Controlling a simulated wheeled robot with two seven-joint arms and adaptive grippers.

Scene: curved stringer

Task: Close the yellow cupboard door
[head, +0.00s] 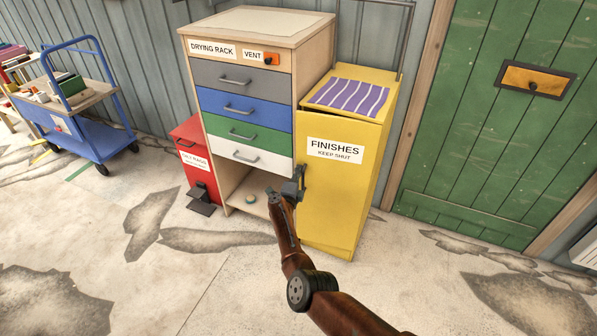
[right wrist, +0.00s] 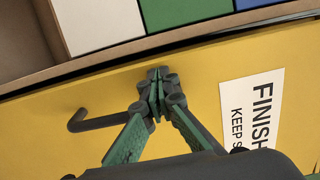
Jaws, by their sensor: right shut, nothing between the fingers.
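The yellow cupboard door (head: 334,195) carries a white "FINISHES KEEP SHUT" label and faces forward. A thin dark gap shows along its top edge, so it looks slightly ajar; I cannot tell how far. My right gripper (head: 297,184) is shut and empty in front of the door's left edge, close to the dark handle. In the right wrist view its closed fingertips (right wrist: 157,82) lie over the yellow door face, beside the dark bar handle (right wrist: 98,122). I cannot tell whether they touch the door. My left gripper is out of view.
The drying rack (head: 247,85) with coloured drawers stands left of the cupboard, above an open lower shelf. A red bin (head: 196,160) stands left of it, and a blue cart (head: 85,135) farther left. A green door (head: 490,130) is at right. The front floor is clear.

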